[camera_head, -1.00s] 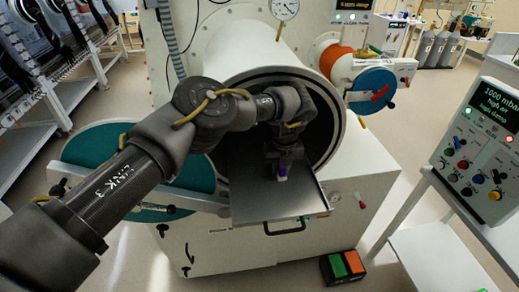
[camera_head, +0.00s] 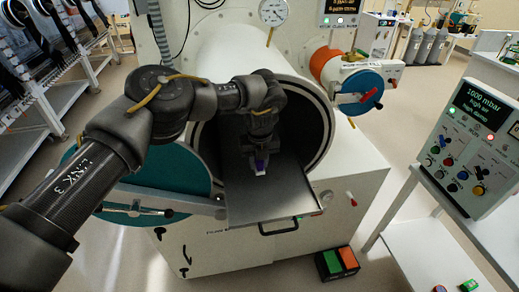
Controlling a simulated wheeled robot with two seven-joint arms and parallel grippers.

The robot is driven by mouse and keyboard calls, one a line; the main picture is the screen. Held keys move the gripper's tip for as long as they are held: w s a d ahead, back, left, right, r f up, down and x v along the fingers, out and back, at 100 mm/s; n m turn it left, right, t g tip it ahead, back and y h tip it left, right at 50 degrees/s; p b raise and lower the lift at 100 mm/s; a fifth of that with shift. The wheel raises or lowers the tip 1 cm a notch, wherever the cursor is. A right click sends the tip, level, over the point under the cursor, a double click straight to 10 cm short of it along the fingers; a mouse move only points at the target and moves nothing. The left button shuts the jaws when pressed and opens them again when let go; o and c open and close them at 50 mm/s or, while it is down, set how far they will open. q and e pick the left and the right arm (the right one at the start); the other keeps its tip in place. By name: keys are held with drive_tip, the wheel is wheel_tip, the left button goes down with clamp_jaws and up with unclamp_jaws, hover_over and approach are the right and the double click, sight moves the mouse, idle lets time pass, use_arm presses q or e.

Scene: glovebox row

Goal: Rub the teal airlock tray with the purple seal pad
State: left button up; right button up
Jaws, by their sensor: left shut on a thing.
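The airlock tray (camera_head: 262,200) is a flat dark grey metal plate. It sticks out of the round mouth of the airlock, whose round teal door (camera_head: 165,165) hangs open at the left. My left gripper (camera_head: 261,152) points down over the tray's rear part, near the airlock opening. It is shut on the seal pad (camera_head: 261,163), a small purple block with a pale lower part. The pad's underside is at or very near the tray's surface; I cannot tell whether it touches. My right gripper is not in view.
The airlock's rim (camera_head: 325,125) curves around the tray's inner end and my left arm. A front handle (camera_head: 279,229) sits below the tray's edge. A control box (camera_head: 468,145) stands at the right, and a green and orange pedal (camera_head: 337,262) lies on the floor.

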use_arm(q)
drive_tip(key=shift+r+p, duration=0.85)
drive_tip(key=shift+r, duration=0.95)
drive_tip(key=shift+s+a+f, duration=0.1)
drive_tip(key=shift+s+a, duration=0.05)
